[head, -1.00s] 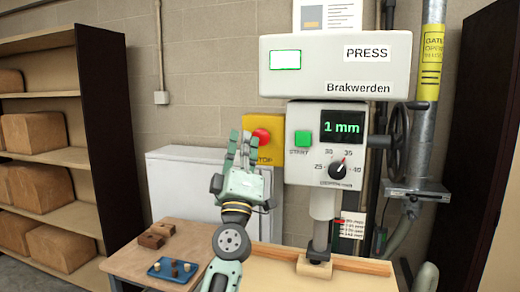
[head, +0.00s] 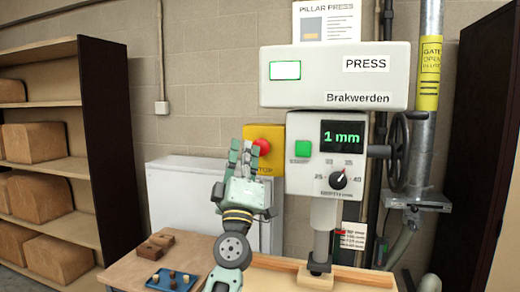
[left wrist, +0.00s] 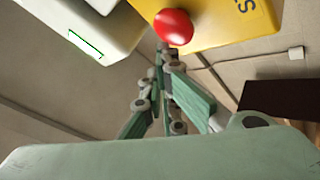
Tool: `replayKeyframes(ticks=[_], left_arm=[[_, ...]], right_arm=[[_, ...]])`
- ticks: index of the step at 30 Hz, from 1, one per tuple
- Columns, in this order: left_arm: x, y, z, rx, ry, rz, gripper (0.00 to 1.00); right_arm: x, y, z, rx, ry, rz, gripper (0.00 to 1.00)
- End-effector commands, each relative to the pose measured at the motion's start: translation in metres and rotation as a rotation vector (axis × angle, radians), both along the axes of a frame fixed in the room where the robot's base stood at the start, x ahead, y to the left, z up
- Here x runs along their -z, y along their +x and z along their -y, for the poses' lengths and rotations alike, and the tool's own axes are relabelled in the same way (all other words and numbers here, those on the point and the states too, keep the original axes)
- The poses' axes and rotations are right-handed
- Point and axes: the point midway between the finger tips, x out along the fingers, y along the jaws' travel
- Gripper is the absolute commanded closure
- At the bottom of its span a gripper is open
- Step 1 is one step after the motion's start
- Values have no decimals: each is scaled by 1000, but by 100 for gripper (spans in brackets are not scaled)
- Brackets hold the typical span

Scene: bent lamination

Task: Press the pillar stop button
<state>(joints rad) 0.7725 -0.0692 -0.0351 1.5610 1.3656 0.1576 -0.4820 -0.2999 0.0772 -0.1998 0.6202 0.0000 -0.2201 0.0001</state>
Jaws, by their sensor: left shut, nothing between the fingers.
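The red stop button (head: 262,146) sits on a yellow box marked STOP (head: 277,165), left of the press's control panel. In the left wrist view the red button (left wrist: 173,27) and the yellow box (left wrist: 225,22) are at the top, beyond the fingers. My left gripper (head: 243,147) points up with its fingers shut and empty. It overlaps the left edge of the yellow box in the head view, just left of the button. My right gripper is not seen.
The press (head: 335,75) has a green start button (head: 302,149), a dial (head: 338,179) and a display reading 1 mm. A white cabinet (head: 180,200) stands behind my left arm. A wooden bench (head: 130,270) holds a blue tray (head: 158,284) and brown blocks.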

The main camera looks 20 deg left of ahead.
Motion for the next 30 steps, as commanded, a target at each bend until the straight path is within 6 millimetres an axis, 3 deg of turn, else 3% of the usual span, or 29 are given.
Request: replayKeyframes(ticks=[30], left_arm=[[0, 8, 0, 0, 0, 0, 100]], right_arm=[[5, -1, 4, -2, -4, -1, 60]])
